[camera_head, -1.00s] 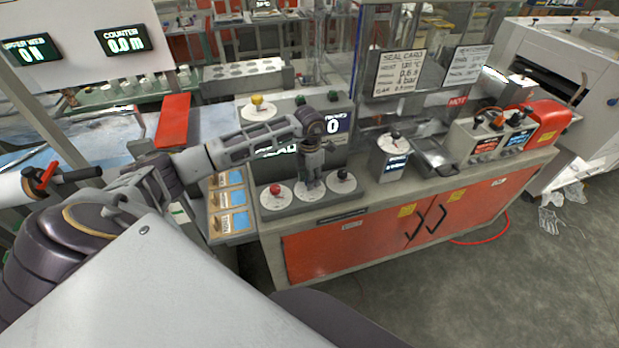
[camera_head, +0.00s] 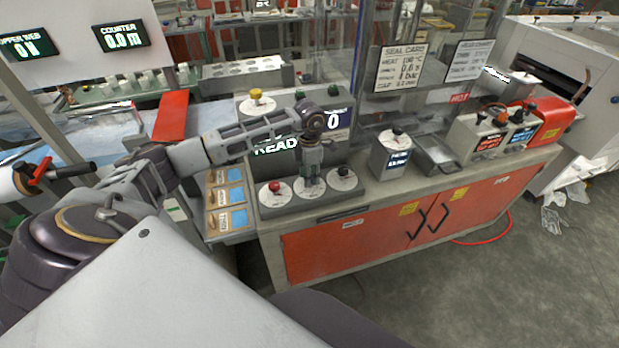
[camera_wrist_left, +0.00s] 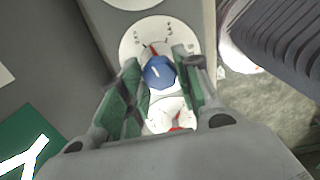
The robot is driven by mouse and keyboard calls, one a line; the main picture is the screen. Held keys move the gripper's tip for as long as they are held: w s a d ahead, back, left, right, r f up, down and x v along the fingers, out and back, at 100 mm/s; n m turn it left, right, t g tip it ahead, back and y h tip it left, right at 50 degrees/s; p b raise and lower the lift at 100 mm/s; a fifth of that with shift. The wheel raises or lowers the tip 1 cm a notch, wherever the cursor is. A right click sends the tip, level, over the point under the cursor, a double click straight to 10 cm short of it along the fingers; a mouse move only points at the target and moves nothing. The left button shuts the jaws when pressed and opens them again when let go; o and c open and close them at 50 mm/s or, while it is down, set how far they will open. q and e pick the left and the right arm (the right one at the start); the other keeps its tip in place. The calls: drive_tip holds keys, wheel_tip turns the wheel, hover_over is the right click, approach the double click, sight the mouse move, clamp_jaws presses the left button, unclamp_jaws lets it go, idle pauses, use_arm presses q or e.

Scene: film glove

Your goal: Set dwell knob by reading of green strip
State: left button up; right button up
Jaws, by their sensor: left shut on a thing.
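A blue knob (camera_wrist_left: 160,72) sits on a white dial (camera_wrist_left: 128,47) with small scale marks and a red line, in the left wrist view. My left gripper (camera_wrist_left: 162,78) is shut on this knob, with one green-lined finger on each side. In the head view my left gripper (camera_head: 312,182) points down at the middle dial of a grey three-dial panel and hides its knob. I cannot read the dial's scale or name. A green display (camera_head: 277,147) with white letters, partly behind my arm, stands behind the panel. I cannot identify a green strip. My right gripper is not in view.
A red knob (camera_head: 274,187) and a black knob (camera_head: 343,171) flank the middle dial closely. A grey box with a dial (camera_head: 392,155) stands to the right. A seal card (camera_head: 399,68) hangs behind it. A yellow knob (camera_head: 256,95) is behind my arm.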

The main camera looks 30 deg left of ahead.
use_arm(q)
drive_tip(key=m+b, duration=0.3)
drive_tip(key=m, duration=0.1)
drive_tip(key=shift+f+b, duration=0.1)
drive_tip(key=shift+b, duration=0.2)
drive_tip(key=shift+w+m+b, duration=0.1)
drive_tip(key=shift+m+b, duration=0.45)
drive_tip(key=shift+m, duration=0.25)
drive_tip(key=shift+m+b, duration=0.65)
drive_tip(key=shift+m, duration=0.75)
drive_tip(key=shift+m+b, duration=0.3)
drive_tip(key=shift+b, duration=0.1)
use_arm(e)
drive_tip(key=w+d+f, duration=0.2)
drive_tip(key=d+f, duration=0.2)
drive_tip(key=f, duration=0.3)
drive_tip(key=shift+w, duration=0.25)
use_arm(q)
drive_tip(key=shift+r, duration=0.2)
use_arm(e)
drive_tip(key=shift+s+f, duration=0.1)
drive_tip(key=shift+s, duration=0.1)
